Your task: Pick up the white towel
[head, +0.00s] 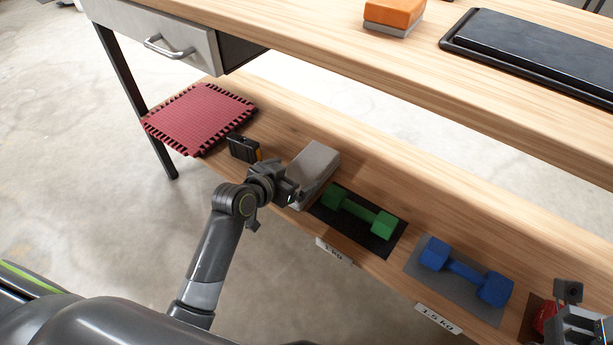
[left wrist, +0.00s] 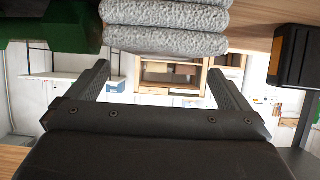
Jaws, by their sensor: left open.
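The white towel, greyish white and folded into a thick stack (head: 318,160), lies on the lower wooden shelf, left of the green dumbbell. My left gripper (head: 294,193) is at the shelf's front edge, just in front of the towel. In the left wrist view the folded towel (left wrist: 165,28) shows at the top centre, beyond the spread fingers of my open, empty left gripper (left wrist: 158,72). Whether the fingers touch the towel cannot be told. My right gripper (head: 580,325) shows only partly at the lower right corner; its jaws are not clear.
On the lower shelf (head: 395,205), a green dumbbell (head: 358,213), blue dumbbell (head: 466,271) and partly hidden red one (head: 543,317) stand right of the towel. A black-and-yellow item (head: 243,148) and red foam mats (head: 199,118) lie left. The upper tabletop (head: 310,38) overhangs behind.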

